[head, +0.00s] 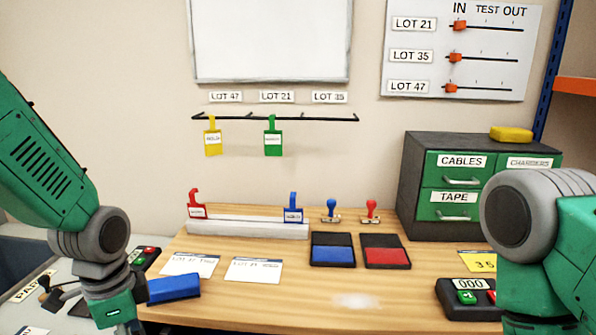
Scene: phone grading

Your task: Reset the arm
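My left arm (70,200) comes in from the left, green with grey joints, and points down at the table's left front. Its wrist (112,308) runs out of the bottom edge, so the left gripper's fingers are not seen. My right arm (545,235) fills the lower right. Its gripper is out of the picture too. A blue block-like object (172,288) shows right beside the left wrist, partly hidden by it; I cannot tell whether they touch.
The wooden table (260,300) holds two cards, blue (333,253) and red (386,257) ink pads, two stamps, a tag rack (250,228) and a counter (465,298). A drawer cabinet (415,190) stands behind right.

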